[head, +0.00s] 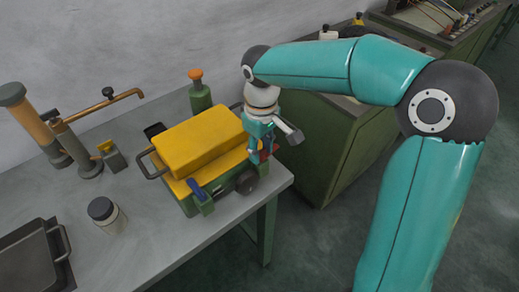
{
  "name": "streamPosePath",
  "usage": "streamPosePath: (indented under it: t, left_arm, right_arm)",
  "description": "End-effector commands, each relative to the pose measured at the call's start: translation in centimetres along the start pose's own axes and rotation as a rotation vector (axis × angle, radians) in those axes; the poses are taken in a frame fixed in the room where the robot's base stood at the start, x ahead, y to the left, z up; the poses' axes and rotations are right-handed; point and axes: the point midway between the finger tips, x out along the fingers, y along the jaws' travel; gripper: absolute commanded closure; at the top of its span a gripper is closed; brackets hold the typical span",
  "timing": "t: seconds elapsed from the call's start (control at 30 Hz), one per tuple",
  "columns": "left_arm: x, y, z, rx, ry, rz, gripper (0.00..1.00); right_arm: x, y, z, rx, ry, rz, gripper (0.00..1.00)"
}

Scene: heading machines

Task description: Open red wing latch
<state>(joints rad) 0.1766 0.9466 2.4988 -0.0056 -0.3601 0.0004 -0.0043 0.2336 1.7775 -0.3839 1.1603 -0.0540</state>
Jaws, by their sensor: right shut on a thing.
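A yellow and green machine box (203,138) stands on the grey table near its right end. My right gripper (262,148) reaches down at the right side of the box. It is shut on the red wing latch (265,156), of which only a small dark red part shows; the fingers hide the rest. A blue latch (196,189) sits on the front of the box, to the left of the red one. My left gripper is out of view.
A green bottle with an orange top (200,97) stands behind the box. A dark-lidded jar (105,213), a dark tray (35,262) and a copper pipe fixture (97,107) are to the left. Green cabinets (325,150) stand at the right. The table's front is clear.

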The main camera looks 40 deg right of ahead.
Motion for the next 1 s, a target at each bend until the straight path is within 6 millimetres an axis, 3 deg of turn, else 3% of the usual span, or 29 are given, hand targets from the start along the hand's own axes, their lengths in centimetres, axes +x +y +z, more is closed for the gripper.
streamPosePath:
  t: [0.3, 0.83, 0.87, 1.0]
  left_arm:
    - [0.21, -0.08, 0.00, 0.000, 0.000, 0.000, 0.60]
    - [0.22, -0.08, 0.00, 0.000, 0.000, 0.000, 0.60]
    - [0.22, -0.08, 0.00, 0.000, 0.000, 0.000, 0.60]
    - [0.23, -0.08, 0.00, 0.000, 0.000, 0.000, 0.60]
  right_arm:
    - [-0.11, 0.10, 0.01, 0.133, 0.001, 0.002, 0.98]
    - [-0.12, 0.07, 0.00, 0.158, 0.001, 0.001, 0.98]
    - [-0.12, 0.07, 0.00, 0.157, 0.001, 0.001, 0.58]
    - [-0.09, 0.05, 0.00, 0.157, 0.001, 0.000, 0.38]
